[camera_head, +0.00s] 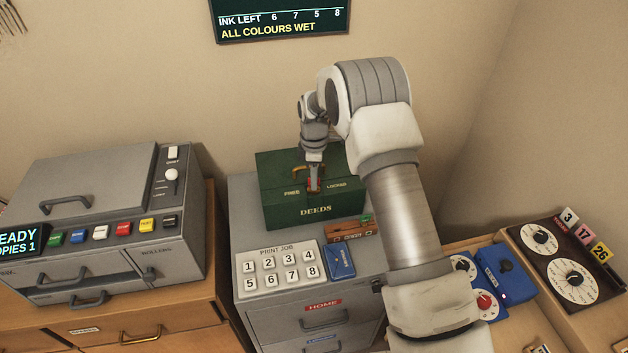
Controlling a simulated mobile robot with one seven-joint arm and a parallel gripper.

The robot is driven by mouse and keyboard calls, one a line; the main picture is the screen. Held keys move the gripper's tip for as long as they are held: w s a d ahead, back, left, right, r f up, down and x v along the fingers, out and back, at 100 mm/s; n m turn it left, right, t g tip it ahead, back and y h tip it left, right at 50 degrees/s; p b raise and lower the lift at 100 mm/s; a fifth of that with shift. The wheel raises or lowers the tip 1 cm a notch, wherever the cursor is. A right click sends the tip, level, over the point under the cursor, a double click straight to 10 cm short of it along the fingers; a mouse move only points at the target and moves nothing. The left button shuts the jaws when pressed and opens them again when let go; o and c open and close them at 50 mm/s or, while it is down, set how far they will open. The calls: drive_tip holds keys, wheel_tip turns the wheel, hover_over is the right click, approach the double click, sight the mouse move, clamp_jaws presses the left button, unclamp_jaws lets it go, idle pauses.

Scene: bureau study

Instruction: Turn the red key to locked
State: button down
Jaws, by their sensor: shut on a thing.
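The red key (314,185) sits in the front of a dark green deeds box (282,206). The words FREE, to the left, and LOCKED, to the right, are marked on the box beside the key. My gripper (314,178) reaches down from above and is shut on the red key. The fingers hide much of the key, so I cannot tell its exact angle. A brass handle shows just behind the gripper. The box is closed.
The box stands on a grey cabinet (257,322) with a PRINT JOB keypad (279,268), a blue box (341,262) and a small brown item (350,231) in front. A grey printer (95,215) stands left. Dial panels (566,262) lie right, beyond my arm.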

drive_tip(key=shift+m, duration=0.5)
drive_tip(key=m, duration=0.3)
drive_tip(key=shift+m+b, duration=0.3)
drive_tip(key=shift+m, duration=1.8)
